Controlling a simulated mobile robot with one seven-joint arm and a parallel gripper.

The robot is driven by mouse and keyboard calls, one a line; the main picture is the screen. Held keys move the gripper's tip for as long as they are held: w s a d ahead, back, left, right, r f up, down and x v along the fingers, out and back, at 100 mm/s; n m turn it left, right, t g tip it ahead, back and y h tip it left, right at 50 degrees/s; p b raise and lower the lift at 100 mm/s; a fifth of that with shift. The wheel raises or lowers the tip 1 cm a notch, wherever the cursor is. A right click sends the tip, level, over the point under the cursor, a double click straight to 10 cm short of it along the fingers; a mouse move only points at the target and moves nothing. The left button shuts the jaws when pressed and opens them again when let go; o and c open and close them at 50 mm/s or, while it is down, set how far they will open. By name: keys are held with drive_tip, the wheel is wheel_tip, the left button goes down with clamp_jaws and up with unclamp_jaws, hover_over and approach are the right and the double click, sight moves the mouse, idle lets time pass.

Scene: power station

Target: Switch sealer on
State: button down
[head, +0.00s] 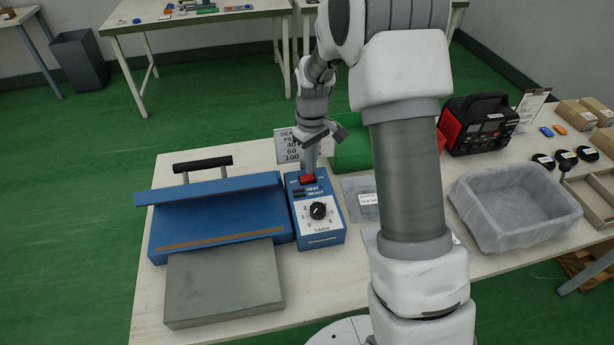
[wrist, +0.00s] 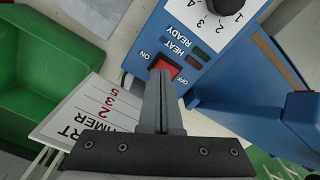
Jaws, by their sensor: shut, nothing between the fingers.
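The blue sealer (head: 262,190) stands on the table at left, with a black-handled bar and a blue control box (head: 335,237) at its right side. A red rocker switch (head: 308,180) sits at the far end of the box top. In the wrist view the red switch (wrist: 169,64) lies between the labels ON, at left, and OFF, at right. My gripper (head: 309,170) is shut and empty, pointing down at the switch. In the wrist view its fingertips (wrist: 162,75) cover part of the switch; I cannot tell whether they touch it. The HEAT and READY lamps look dark.
A dial (head: 318,211) is nearer on the box. A sign card (head: 290,147) stands behind it, and a green bin (wrist: 40,70) is beside the card. A grey tub (head: 515,205) and a red-black device (head: 480,124) are at right. A grey slab (head: 224,285) fronts the sealer.

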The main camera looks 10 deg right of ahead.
sight(311, 176)
drive_tip(key=shift+f+b, duration=0.6)
drive_tip(key=shift+f, duration=0.35)
idle(0.6)
drive_tip(key=shift+r, duration=0.2)
drive_tip(key=shift+r+p, duration=2.45)
drive_tip(key=shift+r, duration=0.9)
